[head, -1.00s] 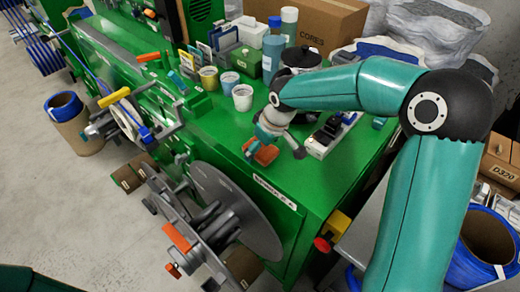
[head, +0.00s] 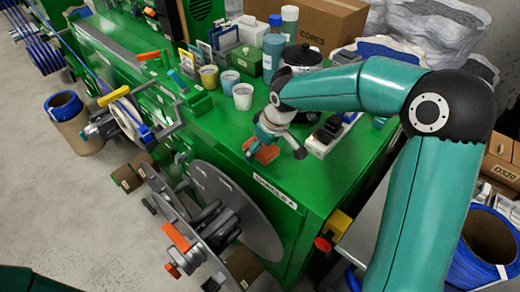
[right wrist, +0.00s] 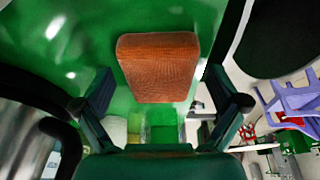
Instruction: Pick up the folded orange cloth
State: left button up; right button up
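The folded orange cloth (head: 266,154) lies on the green machine top near its front edge, partly hidden by my right gripper (head: 262,142). In the right wrist view the cloth (right wrist: 158,68) is a ribbed orange pad on the green surface, just ahead of the gripper. My right gripper (right wrist: 160,93) is open, with one finger to each side of the cloth. Gaps show between the fingers and the cloth, so it is not gripped. My left gripper is not in the head view.
Metal cups (head: 242,96), a blue bottle (head: 273,55) and a green box (head: 246,61) stand behind on the machine top. A black-topped pot (head: 303,57) is close to my right wrist. A grey disc (head: 246,215) sits below the front edge.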

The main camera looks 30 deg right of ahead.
jog(key=c, duration=1.2)
jog(key=shift+r, duration=0.1)
jog(key=shift+r+p, duration=0.35)
jog(key=shift+p, duration=0.05)
notch_tip(320, 180, up, 20)
jog(key=shift+f, duration=0.15)
